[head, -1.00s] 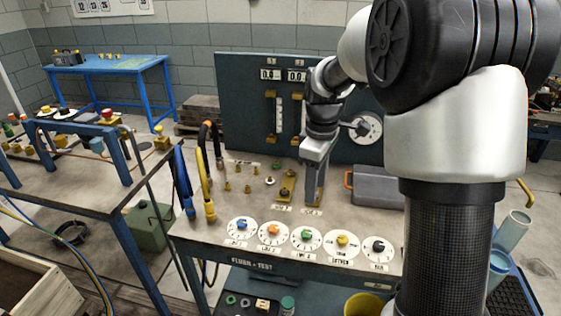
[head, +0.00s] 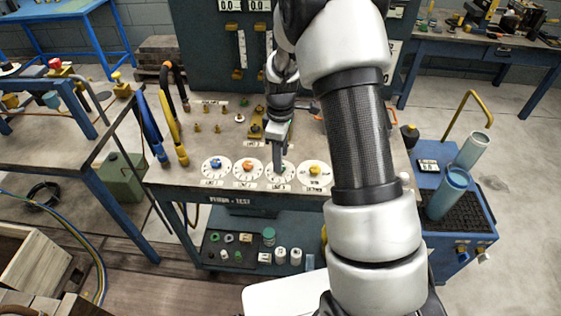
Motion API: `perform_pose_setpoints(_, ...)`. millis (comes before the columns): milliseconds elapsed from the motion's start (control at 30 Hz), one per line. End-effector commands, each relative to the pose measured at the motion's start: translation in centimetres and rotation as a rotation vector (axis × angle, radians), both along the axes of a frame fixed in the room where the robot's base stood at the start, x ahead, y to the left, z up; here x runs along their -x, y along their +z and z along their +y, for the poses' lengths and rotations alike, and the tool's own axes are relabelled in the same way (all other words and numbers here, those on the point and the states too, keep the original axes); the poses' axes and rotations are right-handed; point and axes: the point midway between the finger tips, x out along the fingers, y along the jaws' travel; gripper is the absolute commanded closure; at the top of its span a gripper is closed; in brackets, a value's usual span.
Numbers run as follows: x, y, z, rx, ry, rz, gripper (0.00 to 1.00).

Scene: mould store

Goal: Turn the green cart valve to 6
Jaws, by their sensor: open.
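The flush-test cart has a row of round white dials with coloured knobs along its front edge. The third dial (head: 282,178) from the left is where the green knob sits. My gripper (head: 279,160) points down over this dial, its fingers at or just above the knob. The fingers hide most of the green knob, so its pointer and contact with the fingers cannot be made out. My gripper is open. The dial's numbers are too small to read.
A blue knob (head: 216,162) and an orange knob (head: 247,166) are close on the left, a yellow knob (head: 315,169) on the right. Black and yellow hoses (head: 172,120) stand at the cart's left end. A blue trolley (head: 440,185) with cylinders is at the right.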

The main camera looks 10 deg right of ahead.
Motion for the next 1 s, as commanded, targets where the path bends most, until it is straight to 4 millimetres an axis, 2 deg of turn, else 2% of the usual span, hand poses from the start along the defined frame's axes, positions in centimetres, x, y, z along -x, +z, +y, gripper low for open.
perform_pose_setpoints(100, 0.0, -1.7, 0.0, 0.000, -0.001, 0.002, 0.56)
perform_pose_setpoints(200, 0.0, -2.4, 0.0, 0.001, -0.001, 0.000, 0.56)
perform_pose_setpoints(567, 0.0, -2.9, 0.0, 0.000, -0.001, 0.000, 0.56)
perform_pose_setpoints(800, 0.0, -2.9, 0.0, 0.000, -0.001, 0.000, 0.96)
perform_pose_setpoints(1000, 0.0, -2.9, 0.0, 0.000, -0.010, 0.000, 0.97)
